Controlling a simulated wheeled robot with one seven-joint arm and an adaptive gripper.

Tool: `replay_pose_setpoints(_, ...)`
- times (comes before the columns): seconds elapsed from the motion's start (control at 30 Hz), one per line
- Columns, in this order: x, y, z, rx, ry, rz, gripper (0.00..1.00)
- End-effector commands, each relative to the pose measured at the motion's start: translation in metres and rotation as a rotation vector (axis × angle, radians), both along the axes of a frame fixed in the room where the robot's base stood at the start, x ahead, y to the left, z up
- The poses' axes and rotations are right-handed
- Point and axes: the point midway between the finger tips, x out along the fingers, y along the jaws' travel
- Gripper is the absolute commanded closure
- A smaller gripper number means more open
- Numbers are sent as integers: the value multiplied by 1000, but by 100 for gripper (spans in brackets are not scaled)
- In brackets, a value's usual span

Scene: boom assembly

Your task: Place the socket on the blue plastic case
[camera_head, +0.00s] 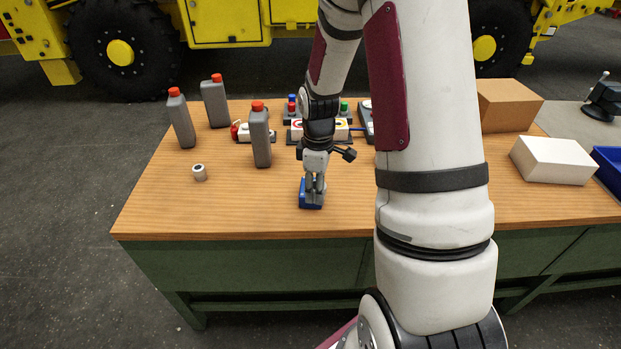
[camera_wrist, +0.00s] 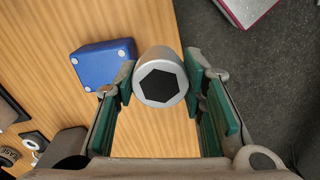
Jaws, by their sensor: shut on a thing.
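The socket (camera_wrist: 160,60) is a silver-grey cylinder with a dark hexagonal opening. In the wrist view it sits between the two fingers of my gripper (camera_head: 315,188), which is shut on it. The blue plastic case (camera_wrist: 97,66) is a small block with pale dots at its corners, just left of the socket in the wrist view. In the head view the case (camera_head: 311,207) lies on the table close behind and below my fingertips, partly covered by them. I cannot tell whether the socket touches the case.
A small grey cylinder with a dark opening (camera_head: 199,173) stands on the wooden table (camera_head: 250,215) to the left. Several grey bottles with red caps (camera_head: 260,138) stand behind it. A brown box (camera_head: 508,104), a white box (camera_head: 553,160) and a blue bin (camera_head: 609,165) are at right.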

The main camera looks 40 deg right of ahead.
Motion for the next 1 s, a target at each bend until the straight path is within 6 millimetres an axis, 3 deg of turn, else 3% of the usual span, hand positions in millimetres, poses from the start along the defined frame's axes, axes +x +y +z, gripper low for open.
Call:
replay_pose_setpoints(0.2,48,-24,-5,-1,-2,0,96)
replay_pose_setpoints(0.4,75,-37,-8,0,-1,0,96)
replay_pose_setpoints(0.57,80,-39,-11,1,1,0,96)
replay_pose_setpoints(0.83,79,-38,-42,1,2,1,96)
replay_pose_setpoints(1.0,80,-39,-43,0,-1,1,96)
